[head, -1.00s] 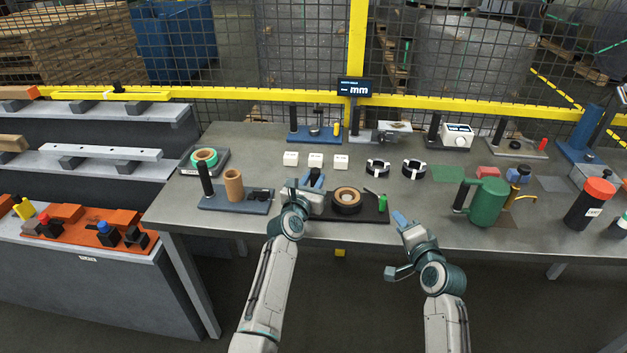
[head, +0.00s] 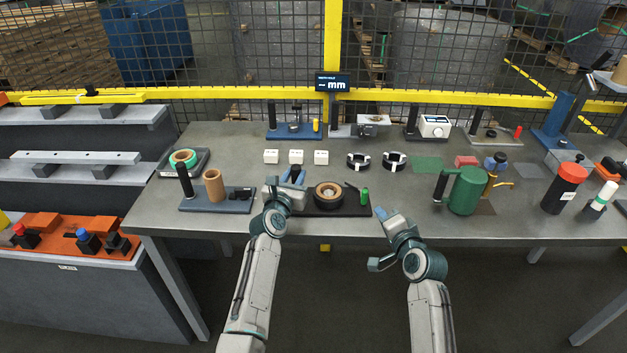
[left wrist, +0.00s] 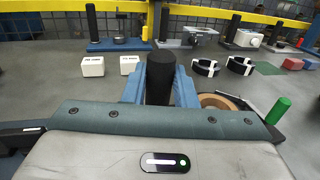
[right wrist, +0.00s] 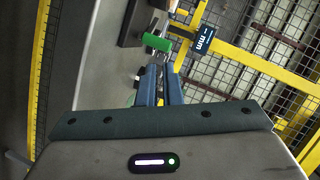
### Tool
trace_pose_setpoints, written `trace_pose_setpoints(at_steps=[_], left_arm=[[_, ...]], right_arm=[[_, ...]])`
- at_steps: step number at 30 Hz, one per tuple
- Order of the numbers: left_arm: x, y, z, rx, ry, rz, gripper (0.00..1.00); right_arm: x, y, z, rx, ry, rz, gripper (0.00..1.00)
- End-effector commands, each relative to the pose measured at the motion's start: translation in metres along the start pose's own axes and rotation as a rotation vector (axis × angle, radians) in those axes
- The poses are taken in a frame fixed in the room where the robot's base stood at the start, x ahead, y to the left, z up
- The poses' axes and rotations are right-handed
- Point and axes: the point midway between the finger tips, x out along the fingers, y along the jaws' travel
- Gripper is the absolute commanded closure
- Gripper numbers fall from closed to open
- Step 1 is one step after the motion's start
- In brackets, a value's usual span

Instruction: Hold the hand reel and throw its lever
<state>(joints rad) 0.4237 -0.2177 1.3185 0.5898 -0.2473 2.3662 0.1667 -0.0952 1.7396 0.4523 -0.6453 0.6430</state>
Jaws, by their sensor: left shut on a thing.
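The coil is partly hidden there behind the finger; the green grip (left wrist: 279,110) is clear. My right gripper (head: 383,214) is just right of and nearer than the green grip, apart from it. In the right wrist view a narrow empty gap parts its fingers (right wrist: 160,86); the green grip (right wrist: 157,42) lies beyond them.
A blue-grey fixture (head: 216,203) with a tan roll stands left of the reel. White blocks (head: 296,157) and two black rings (head: 375,162) lie behind it. A green can (head: 468,192) stands to the right. The bench (head: 415,188) is bare between reel and can.

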Motion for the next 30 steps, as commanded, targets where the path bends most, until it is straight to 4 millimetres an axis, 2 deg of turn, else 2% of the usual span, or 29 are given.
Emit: trace_pose_setpoints(at_steps=[5,11,18,24,30], left_arm=[[-0.001,-0.001,-0.004,0.000,0.007,-0.002,1.00],[-0.001,-0.001,-0.004,0.000,0.007,-0.002,1.00],[-0.001,-0.001,-0.004,0.000,0.007,-0.002,1.00],[-0.001,-0.001,-0.004,0.000,0.007,-0.002,1.00],[-0.001,-0.001,-0.004,0.000,0.007,-0.002,1.00]], right_arm=[[0.031,-0.018,-0.010,-0.277,-0.028,0.062,1.00],[0.077,-0.044,-0.022,-0.776,-0.133,0.194,1.00],[0.116,-0.056,-0.003,-1.296,-0.459,0.309,1.00],[0.129,-0.070,0.019,-1.685,-0.828,0.309,1.00],[0.123,-0.097,0.034,-2.019,-1.246,0.216,1.00]])
